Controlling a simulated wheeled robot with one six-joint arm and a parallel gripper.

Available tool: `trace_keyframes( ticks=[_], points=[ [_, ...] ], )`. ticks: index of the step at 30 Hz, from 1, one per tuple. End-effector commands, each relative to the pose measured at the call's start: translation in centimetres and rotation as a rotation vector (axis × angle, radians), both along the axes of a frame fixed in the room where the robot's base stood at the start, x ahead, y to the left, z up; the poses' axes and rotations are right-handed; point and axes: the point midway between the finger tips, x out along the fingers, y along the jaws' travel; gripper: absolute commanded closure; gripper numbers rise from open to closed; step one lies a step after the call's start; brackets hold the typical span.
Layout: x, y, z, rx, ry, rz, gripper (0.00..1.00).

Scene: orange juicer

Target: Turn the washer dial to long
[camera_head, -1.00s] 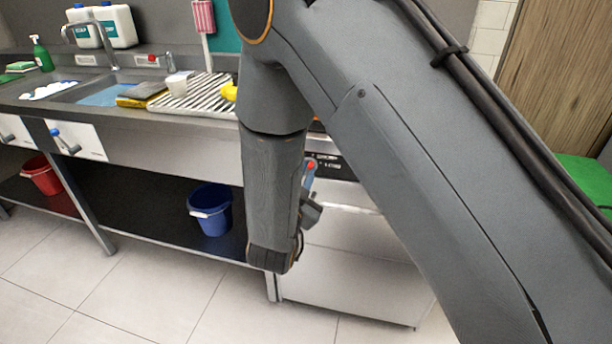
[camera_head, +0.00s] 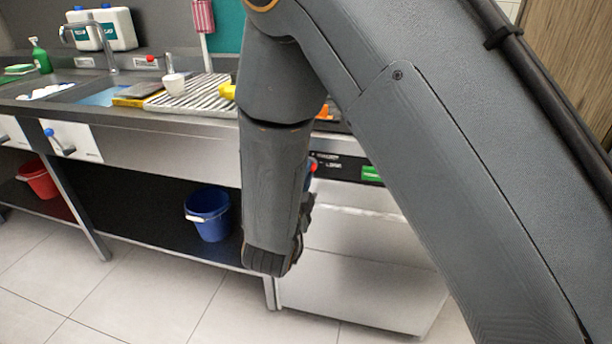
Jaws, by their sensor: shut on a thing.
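The washer (camera_head: 350,255) is the pale metal-fronted unit under the right end of the counter. Its black control strip (camera_head: 345,165) shows small white markings, too small to read, and a green light or label (camera_head: 371,173). A red-and-blue piece (camera_head: 312,167), apparently the dial, shows just right of my arm at this strip. My arm hides most of it, so its setting cannot be read. My gripper (camera_head: 304,214) is mostly hidden behind my wrist, with only a dark edge showing. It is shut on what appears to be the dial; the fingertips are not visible.
The sink counter (camera_head: 170,122) runs left, with a striped drainer (camera_head: 205,93) and white cup (camera_head: 174,84). A blue bucket (camera_head: 208,214) and red bucket (camera_head: 40,178) stand on the low shelf. The tiled floor in front is clear.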

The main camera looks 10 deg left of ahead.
Motion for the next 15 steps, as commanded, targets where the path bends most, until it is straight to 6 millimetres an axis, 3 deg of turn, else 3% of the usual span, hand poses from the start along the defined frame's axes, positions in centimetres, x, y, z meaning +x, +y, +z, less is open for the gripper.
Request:
trace_keyframes(
  ticks=[15],
  points=[
    [-0.04, 0.03, -0.05, 0.031, 0.000, 0.001, 1.00]
  ],
)
